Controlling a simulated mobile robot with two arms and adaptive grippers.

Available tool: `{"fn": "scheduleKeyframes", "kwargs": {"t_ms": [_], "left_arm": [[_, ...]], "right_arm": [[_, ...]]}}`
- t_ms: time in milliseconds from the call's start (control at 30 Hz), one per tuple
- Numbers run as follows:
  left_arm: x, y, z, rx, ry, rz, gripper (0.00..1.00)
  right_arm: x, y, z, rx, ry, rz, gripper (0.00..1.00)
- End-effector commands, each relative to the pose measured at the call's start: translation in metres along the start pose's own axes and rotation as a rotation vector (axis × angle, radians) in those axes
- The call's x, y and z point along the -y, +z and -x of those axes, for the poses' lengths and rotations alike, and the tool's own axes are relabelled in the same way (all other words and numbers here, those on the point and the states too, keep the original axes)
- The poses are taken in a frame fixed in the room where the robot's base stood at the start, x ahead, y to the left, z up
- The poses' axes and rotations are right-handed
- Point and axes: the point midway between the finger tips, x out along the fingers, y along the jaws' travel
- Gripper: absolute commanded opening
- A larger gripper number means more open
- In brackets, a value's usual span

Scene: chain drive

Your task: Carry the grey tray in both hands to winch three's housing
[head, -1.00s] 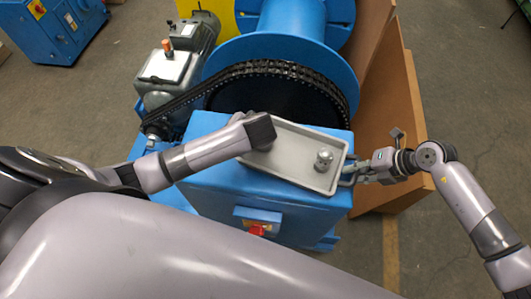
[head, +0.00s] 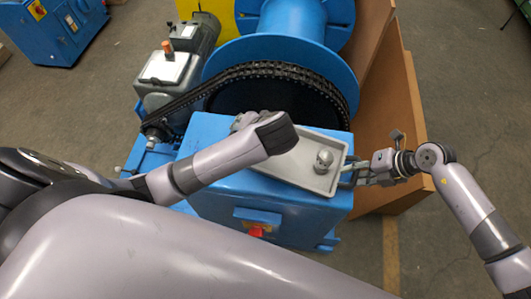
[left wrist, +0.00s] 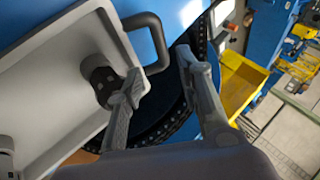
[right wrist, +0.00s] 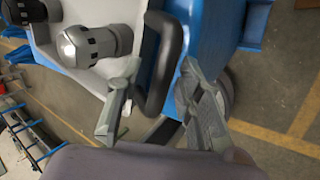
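The grey tray (head: 310,178) lies on top of the blue housing (head: 205,125), its left part hidden behind my left arm. A metal fitting (head: 323,160) stands on it near the right end. A second dark fitting (left wrist: 103,80) shows at the other end in the left wrist view. My left gripper (left wrist: 158,62) is open beside the tray's dark left handle (left wrist: 165,50), which lies between the fingertips. My right gripper (right wrist: 160,66) is open, with its fingers on either side of the right handle (right wrist: 168,60). In the head view my left gripper is mostly hidden by its arm.
A blue drum (head: 290,60) with a black chain (head: 280,70) stands just behind the housing. A grey motor (head: 170,70) is at the left, and brown boards (head: 385,120) are at the right. A red switch (head: 257,231) is on the housing's front. Floor is clear at the far right.

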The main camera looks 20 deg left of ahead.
Motion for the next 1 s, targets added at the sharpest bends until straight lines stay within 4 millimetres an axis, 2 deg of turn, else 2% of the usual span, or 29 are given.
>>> {"fn": "scheduleKeyframes", "kwargs": {"t_ms": [33, 200, 467, 567, 900, 1000], "left_arm": [[-0.006, 0.001, 0.005, 0.002, 0.013, 0.003, 0.34], [-0.004, 0.001, 0.017, 0.002, 0.009, 0.003, 0.34], [0.001, 0.003, 0.022, 0.012, -0.003, 0.001, 0.34], [0.001, 0.003, 0.022, 0.012, -0.004, 0.001, 0.34], [0.001, 0.003, 0.022, 0.012, -0.004, 0.0, 0.34], [0.001, 0.003, 0.022, 0.012, -0.004, 0.0, 0.34]], "right_arm": [[0.0, 0.0, 0.0, 0.0, 0.0, 0.0, 0.34], [0.0, 0.0, 0.0, 0.0, 0.0, 0.0, 0.34], [0.0, 0.0, 0.004, 0.001, 0.0, 0.0, 0.34], [0.001, 0.001, 0.017, 0.003, -0.001, 0.001, 0.34], [0.001, 0.001, 0.088, 0.004, -0.002, 0.001, 0.34], [0.001, 0.0, 0.103, 0.002, -0.001, 0.001, 0.34]]}}
